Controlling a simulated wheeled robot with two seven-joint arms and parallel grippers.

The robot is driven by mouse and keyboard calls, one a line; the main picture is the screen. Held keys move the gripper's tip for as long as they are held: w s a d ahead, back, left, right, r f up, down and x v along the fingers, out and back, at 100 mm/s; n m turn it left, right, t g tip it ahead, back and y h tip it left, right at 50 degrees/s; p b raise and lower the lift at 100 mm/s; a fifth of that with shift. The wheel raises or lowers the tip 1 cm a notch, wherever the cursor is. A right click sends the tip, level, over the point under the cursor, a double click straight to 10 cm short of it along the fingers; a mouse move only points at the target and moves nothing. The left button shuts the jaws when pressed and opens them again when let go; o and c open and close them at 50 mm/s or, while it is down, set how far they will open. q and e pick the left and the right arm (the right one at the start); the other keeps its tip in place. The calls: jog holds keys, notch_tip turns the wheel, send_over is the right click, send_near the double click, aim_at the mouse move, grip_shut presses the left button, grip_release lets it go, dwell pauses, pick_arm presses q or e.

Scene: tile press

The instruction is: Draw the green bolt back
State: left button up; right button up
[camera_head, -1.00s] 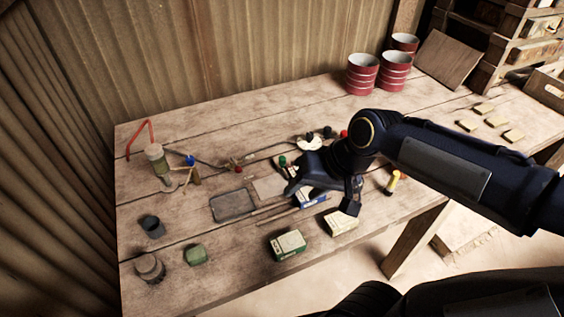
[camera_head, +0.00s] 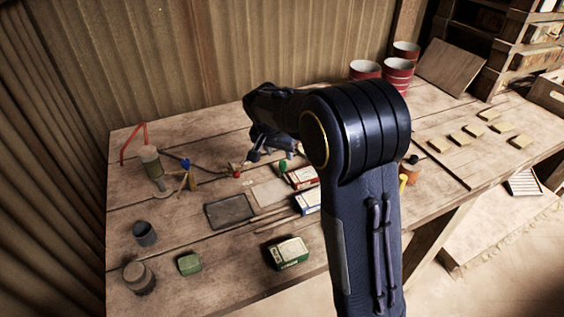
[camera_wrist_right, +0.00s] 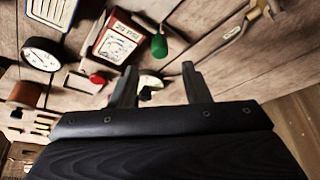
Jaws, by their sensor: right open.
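The green bolt shows as a small green knob (camera_head: 283,165) near the middle of the bench, beside a red box. In the wrist view its green rounded end (camera_wrist_right: 159,45) lies beyond the fingers, a little above the gap between them. My right gripper (camera_head: 268,152) is above the bench behind the knob, partly hidden by my arm. In the wrist view the right gripper (camera_wrist_right: 160,72) has its two fingers apart with nothing held between them. The rest of the bolt's mount is hard to make out. My left gripper is not in view.
The red box (camera_head: 301,177) and blue box (camera_head: 308,201) lie close to the knob. A dark tray (camera_head: 229,211) and a green box (camera_head: 287,253) sit nearer. A red knob (camera_wrist_right: 98,79) and a round gauge (camera_wrist_right: 41,54) are near the fingers. Red tins (camera_head: 398,75) stand behind.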

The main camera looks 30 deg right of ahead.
aim_at(282, 163)
jog(key=x, duration=0.6)
jog(key=shift+f, duration=0.1)
jog(key=shift+c, duration=0.4)
grip_shut()
